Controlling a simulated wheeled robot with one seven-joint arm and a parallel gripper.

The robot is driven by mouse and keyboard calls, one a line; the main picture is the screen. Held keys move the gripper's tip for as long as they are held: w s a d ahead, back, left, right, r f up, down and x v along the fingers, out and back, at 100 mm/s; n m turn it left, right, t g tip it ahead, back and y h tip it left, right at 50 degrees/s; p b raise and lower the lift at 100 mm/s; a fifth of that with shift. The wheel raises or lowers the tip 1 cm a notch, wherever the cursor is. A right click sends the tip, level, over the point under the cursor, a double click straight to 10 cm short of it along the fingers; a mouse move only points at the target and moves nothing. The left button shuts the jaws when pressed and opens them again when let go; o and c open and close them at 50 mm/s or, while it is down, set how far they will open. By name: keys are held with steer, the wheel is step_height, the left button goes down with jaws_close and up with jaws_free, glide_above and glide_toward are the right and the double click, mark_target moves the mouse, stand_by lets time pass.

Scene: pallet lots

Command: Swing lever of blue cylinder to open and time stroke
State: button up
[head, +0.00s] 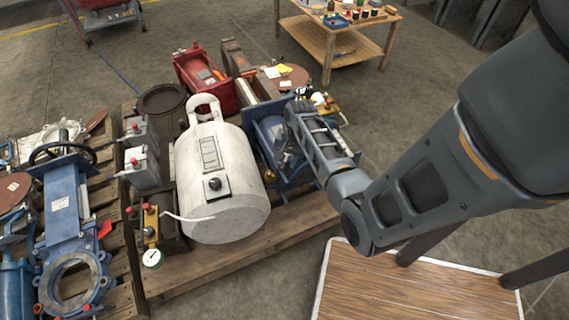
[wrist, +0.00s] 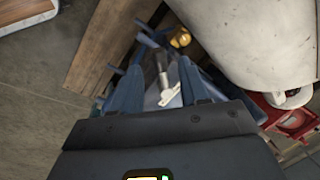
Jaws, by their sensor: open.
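A blue cylinder unit (head: 266,133) sits on the pallet, right of the white tank, partly covered by my arm in the head view. In the wrist view, blue parts of it (wrist: 140,54) show around and beyond my fingers. A grey metal rod or lever (wrist: 162,66) with a pale crosspiece (wrist: 170,95) shows between the fingers. My gripper (wrist: 160,72) is open, its two fingers on either side of this rod with gaps visible. In the head view the fingertips are hidden behind my wrist. Whether either finger touches the rod cannot be told.
The large white tank (head: 222,170) stands close left of the blue unit. A red machine (head: 205,76) lies behind it. A brass fitting (wrist: 180,38) is near the rod. A blue valve (head: 68,225) lies at left. A wooden-topped table (head: 410,290) is in front.

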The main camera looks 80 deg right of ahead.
mark_target(285, 163)
steer(key=shift+w+f, duration=0.2)
steer(key=shift+f, duration=0.9)
jaws_close()
